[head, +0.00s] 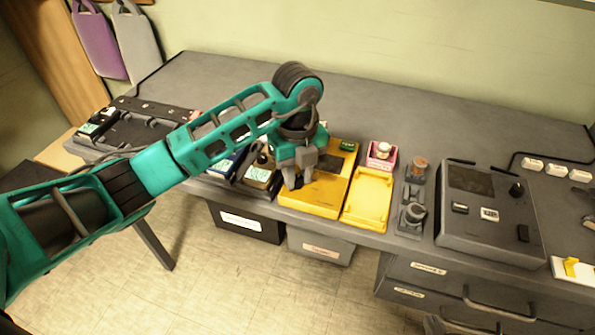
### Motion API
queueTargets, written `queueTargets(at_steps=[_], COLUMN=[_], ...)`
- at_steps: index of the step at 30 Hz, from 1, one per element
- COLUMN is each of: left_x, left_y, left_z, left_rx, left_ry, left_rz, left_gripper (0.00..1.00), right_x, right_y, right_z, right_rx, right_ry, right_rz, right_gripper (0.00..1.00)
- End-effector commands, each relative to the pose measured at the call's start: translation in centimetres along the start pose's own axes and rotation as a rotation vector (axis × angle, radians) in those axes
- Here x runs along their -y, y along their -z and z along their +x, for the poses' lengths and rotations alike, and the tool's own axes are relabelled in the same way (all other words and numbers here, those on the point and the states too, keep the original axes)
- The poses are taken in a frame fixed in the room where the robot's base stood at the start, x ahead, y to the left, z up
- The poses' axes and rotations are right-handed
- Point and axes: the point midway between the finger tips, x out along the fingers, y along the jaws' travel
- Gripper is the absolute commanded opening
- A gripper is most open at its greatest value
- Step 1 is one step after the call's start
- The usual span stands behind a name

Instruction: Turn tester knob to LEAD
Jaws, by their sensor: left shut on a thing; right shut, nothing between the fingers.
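The yellow tester (328,185) lies near the front edge of the grey bench, with a small green display (348,146) at its far right corner. My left gripper (292,183) points down over its left part. Its fingers are shut on the tester knob, which the fingers hide. The knob's pointer and the LEAD mark cannot be made out. My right gripper does not show.
Left of the tester are dark meters with small screens (257,174). Right of it are an open yellow tray (368,198), a pink block (382,154) and a large grey console (485,215). The bench behind is clear (420,115). Bins (320,248) sit below.

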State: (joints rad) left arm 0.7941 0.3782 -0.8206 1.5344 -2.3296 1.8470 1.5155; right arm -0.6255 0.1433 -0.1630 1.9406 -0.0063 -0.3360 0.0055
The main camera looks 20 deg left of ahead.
Motion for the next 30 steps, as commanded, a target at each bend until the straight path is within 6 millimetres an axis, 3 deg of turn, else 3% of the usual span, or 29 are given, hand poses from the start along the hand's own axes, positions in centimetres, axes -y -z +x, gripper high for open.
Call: queueTargets(at_steps=[14, 30], left_x=[-0.03, -0.03], left_y=[-0.04, -0.12], left_z=[-0.02, 0.11], left_rx=[0.0, 0.002], left_ry=[-0.002, -0.001], left_rz=[0.078, 0.537], left_gripper=[0.0, 0.0], right_x=[-0.01, 0.34], right_y=[-0.11, -0.94], right_z=[0.06, 0.68], right_rx=[0.0, 0.009], right_ry=[0.0, 0.007], right_rz=[0.0, 0.004], right_gripper=[0.0, 0.0])
